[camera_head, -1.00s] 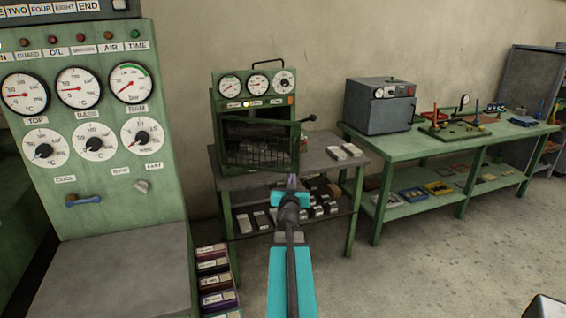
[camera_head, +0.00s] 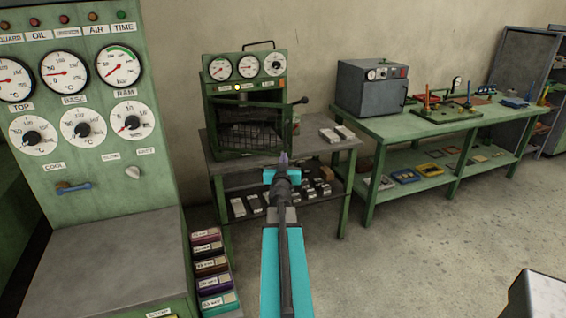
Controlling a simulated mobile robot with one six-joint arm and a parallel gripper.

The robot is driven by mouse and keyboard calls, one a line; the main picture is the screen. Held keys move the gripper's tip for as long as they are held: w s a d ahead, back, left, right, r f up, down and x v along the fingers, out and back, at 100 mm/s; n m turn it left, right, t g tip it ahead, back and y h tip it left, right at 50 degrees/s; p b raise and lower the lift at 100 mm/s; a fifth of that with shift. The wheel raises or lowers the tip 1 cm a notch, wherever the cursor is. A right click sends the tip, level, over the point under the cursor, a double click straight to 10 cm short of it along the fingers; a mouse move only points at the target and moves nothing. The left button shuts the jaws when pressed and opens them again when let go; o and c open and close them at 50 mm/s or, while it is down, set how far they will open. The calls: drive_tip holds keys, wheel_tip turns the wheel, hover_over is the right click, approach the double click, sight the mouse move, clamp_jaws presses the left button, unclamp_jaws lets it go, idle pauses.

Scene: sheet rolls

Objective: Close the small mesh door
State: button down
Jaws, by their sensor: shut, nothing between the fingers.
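The small mesh door (camera_head: 250,136) is on the front of a small green oven (camera_head: 288,138) with three dials. The oven stands on a grey-topped table. A dark bar with a round black knob (camera_head: 304,100) crosses the front at the door's top and sticks out past the oven's right side. The door looks partly open, but its exact angle is hard to tell. My gripper (camera_head: 283,160) is shut and empty. In the picture its tip is just below the oven's lower right corner, in front of the table; no contact is visible.
A large green control panel (camera_head: 88,148) with a grey ledge stands at left. Labelled boxes (camera_head: 212,270) are stacked beside it. The oven's table (camera_head: 326,155) carries pale blocks. A green bench (camera_head: 440,126) runs along the right.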

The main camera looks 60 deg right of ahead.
sight(285, 143)
drive_tip(key=shift+x, duration=5.7)
drive_tip(key=shift+a, duration=0.15)
drive_tip(key=shift+w+d+f+b, duration=0.15)
drive_tip(key=shift+d+b, duration=0.25)
drive_tip(key=shift+b, duration=0.75)
